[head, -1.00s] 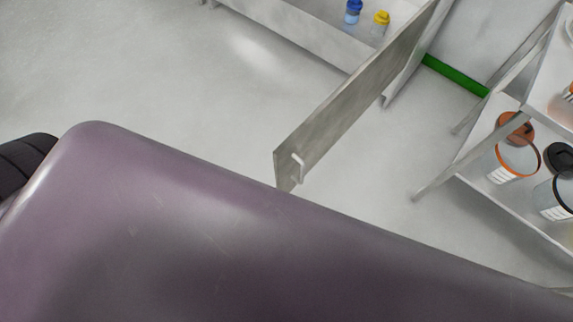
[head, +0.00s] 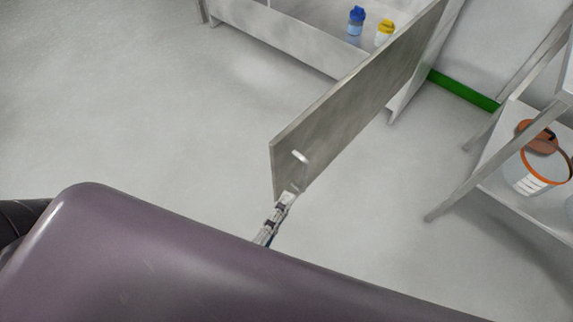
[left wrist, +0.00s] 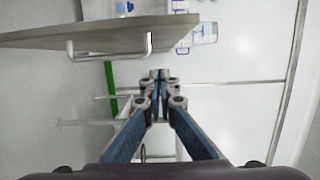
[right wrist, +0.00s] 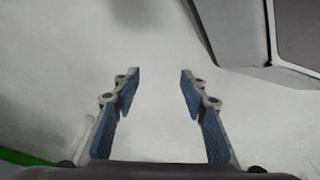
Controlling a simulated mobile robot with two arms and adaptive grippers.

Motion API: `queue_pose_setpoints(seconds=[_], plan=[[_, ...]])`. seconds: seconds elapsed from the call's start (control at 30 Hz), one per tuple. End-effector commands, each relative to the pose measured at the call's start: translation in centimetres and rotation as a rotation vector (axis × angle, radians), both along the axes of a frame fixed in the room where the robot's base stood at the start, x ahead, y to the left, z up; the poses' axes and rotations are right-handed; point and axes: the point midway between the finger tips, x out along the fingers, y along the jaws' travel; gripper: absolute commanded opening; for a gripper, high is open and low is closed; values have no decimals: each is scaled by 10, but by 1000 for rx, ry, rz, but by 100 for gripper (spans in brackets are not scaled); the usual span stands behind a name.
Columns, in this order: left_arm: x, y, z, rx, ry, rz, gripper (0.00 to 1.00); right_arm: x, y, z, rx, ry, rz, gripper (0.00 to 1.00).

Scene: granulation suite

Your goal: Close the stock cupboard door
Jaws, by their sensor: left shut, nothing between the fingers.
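The stock cupboard door (head: 350,105) is a grey panel that stands open, swung out from the cupboard (head: 285,35) in the head view. Its pale bar handle (head: 300,158) is near the door's free end. My left gripper (head: 288,198) is shut and empty, just below the handle at the door's outer face. In the left wrist view the door (left wrist: 100,33) and handle (left wrist: 110,50) are at upper left, and the shut fingertips (left wrist: 160,75) are to the right of the handle, apart from it. My right gripper (right wrist: 160,75) is open and empty over pale floor.
A blue-capped bottle (head: 356,22) and a yellow-capped bottle (head: 384,32) stand inside the cupboard. A rack (head: 490,180) with an orange-rimmed tub (head: 535,172) stands at the right. The floor left of the door is clear.

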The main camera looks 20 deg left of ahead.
Motion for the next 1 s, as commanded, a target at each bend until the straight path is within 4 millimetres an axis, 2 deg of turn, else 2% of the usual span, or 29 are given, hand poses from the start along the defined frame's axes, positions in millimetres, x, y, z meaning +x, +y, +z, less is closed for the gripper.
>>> queue_pose_setpoints(seconds=[0.2,0.43,0.53,0.7,1.0], plan=[[42,-7,1,-3,-6,-1,0,5,0,5,0,-4,-1,40],[78,-11,0,-1,-3,-1,0,9,1,11,1,-7,-2,40],[82,7,-1,1,-1,-3,0,11,1,13,0,-10,-2,40],[88,21,-1,-1,1,-2,0,15,1,16,0,-15,-2,40],[90,26,-1,-4,2,0,0,15,1,19,0,-14,-3,40]])
